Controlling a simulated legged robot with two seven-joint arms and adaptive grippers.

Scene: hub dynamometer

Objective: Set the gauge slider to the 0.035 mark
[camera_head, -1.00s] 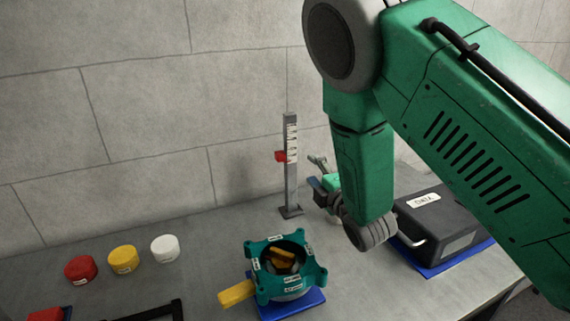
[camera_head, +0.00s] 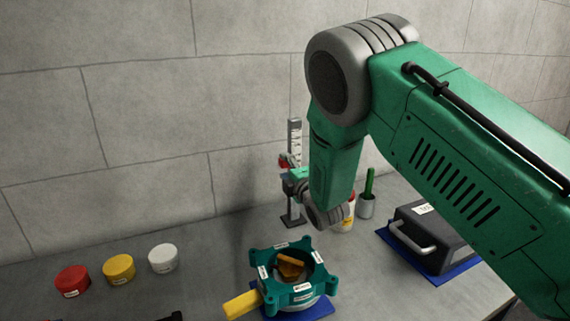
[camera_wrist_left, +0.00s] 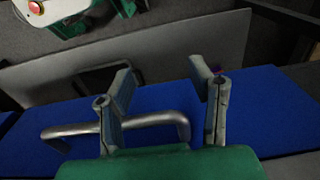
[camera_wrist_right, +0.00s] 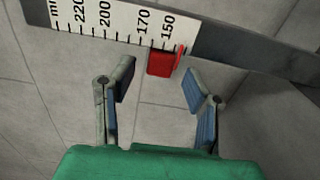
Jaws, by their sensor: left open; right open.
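The gauge is a grey upright post (camera_head: 294,130) with a white scale, standing near the wall in the head view. Its red slider (camera_head: 285,160) shows beside the post, partly behind my right gripper (camera_head: 288,172). In the right wrist view the scale (camera_wrist_right: 110,22) carries labels including 220, 200, 170 and 150. The red slider (camera_wrist_right: 161,62) sits at the scale's edge near 150. My right gripper (camera_wrist_right: 158,80) is open, with one finger on each side of the slider and a gap to both. My left gripper (camera_wrist_left: 160,85) is open and empty, near a metal handle (camera_wrist_left: 75,130).
A teal hub (camera_head: 290,270) with a yellow bar stands in front of the gauge. Red, yellow and white caps (camera_head: 163,258) stand at the left. A dark case (camera_head: 435,235) lies on a blue mat at the right. A green-handled tool (camera_head: 369,183) stands in a cup behind my arm.

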